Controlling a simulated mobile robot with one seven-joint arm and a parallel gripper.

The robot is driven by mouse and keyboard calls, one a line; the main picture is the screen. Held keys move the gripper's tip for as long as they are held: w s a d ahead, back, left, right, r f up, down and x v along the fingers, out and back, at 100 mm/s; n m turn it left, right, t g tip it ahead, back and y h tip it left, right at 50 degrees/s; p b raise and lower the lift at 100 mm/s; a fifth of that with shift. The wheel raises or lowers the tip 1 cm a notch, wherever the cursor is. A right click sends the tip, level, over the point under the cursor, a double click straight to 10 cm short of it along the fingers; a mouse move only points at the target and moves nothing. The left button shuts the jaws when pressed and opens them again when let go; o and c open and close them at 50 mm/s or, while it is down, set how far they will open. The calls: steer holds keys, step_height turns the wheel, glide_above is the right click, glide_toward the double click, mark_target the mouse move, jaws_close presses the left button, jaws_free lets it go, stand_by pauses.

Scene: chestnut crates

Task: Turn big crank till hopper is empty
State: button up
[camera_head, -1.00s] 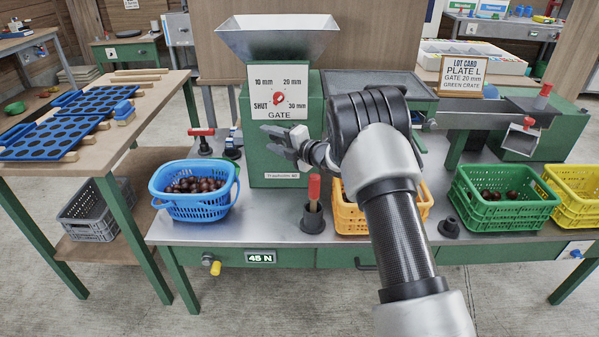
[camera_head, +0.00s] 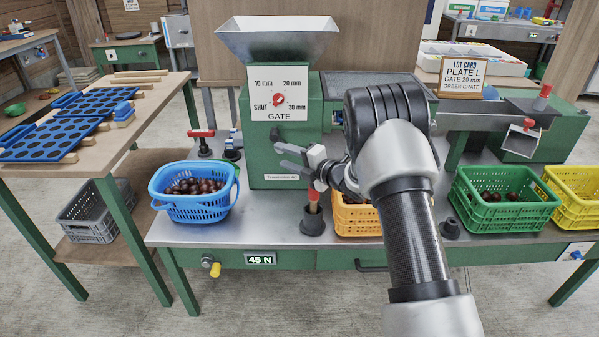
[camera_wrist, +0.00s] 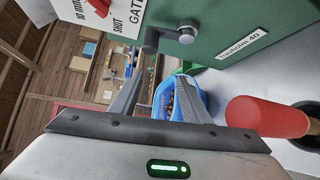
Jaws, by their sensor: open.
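The metal hopper (camera_head: 278,40) sits on top of the green machine (camera_head: 262,165); its inside is not clearly visible. A red-handled piece (camera_head: 313,198) stands upright in a dark round holder (camera_head: 313,222) on the bench. It also shows large at the right of the wrist view (camera_wrist: 265,117). My gripper (camera_head: 283,158) is open and empty in front of the machine, just above and left of the red handle, whose top it partly hides. In the wrist view, a metal shaft end (camera_wrist: 187,31) juts from the machine front. I cannot tell for sure which part is the big crank.
A blue basket (camera_head: 195,207) of chestnuts stands left; an orange crate (camera_head: 357,222) is partly behind my arm. A green crate (camera_head: 505,217) with a few chestnuts and a yellow crate (camera_head: 575,210) stand right. The gate panel (camera_head: 279,93) and lot card (camera_head: 463,76) are above.

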steer(key=s+d+f, duration=0.2)
steer(key=s+d, duration=0.2)
steer(key=shift+f, duration=0.25)
stand_by(0.3)
